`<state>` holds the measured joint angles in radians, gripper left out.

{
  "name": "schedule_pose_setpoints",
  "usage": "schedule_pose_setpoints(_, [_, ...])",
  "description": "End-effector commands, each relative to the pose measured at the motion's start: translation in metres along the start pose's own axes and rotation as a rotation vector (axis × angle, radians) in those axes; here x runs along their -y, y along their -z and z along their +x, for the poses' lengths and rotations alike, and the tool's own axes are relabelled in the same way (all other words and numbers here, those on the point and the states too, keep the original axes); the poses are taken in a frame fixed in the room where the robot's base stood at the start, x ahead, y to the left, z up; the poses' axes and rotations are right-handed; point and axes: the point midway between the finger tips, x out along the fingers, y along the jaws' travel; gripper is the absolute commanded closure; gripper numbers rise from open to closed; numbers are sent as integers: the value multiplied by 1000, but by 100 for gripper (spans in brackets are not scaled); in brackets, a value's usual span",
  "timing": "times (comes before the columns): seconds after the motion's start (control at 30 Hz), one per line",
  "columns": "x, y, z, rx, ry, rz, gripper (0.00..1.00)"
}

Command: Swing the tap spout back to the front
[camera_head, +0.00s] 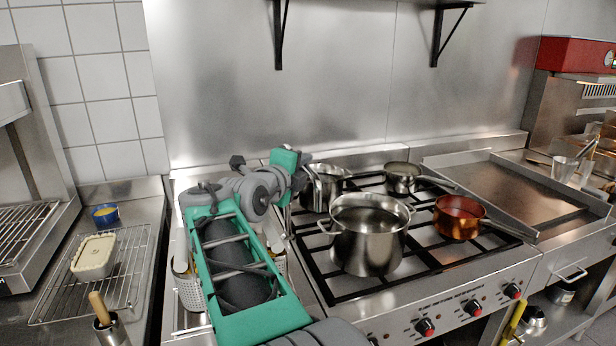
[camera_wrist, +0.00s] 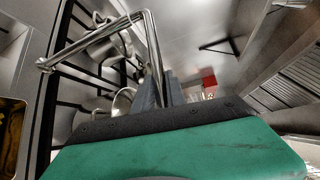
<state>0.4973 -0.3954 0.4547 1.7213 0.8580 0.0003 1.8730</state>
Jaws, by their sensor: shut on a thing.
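The tap spout (camera_wrist: 95,38) is a thin, bent chrome tube. In the wrist view it runs from a bend at the left to a corner at the top, then down to my gripper (camera_wrist: 160,88). My grey fingers are closed around this tube, though the exact contact is partly hidden by my green gripper body. In the head view my gripper (camera_head: 302,170) is at the back left of the stove, beside the rear left pot. A short piece of the spout (camera_head: 316,186) shows there. The tap's base is hidden behind my arm.
The stove holds a large steel pot (camera_head: 368,245), a rear left pot (camera_head: 336,172), a small steel pan (camera_head: 402,172) and a copper pan (camera_head: 458,222). A wire rack (camera_head: 130,262) with a tub (camera_head: 94,257) lies left. Shelf brackets (camera_head: 279,40) hang above.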

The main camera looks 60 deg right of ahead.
Motion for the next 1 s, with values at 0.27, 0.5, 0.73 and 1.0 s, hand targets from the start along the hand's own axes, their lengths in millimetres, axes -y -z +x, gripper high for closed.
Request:
schedule_pose_setpoints(0.27, [0, -4, -3, -35, 7, 5, 100])
schedule_pose_setpoints(0.5, [2, -3, -3, -36, 8, 5, 100])
schedule_pose_setpoints(0.73, [1, -3, -3, -36, 8, 4, 70])
schedule_pose_setpoints(1.0, [0, -3, -3, -36, 6, 3, 62])
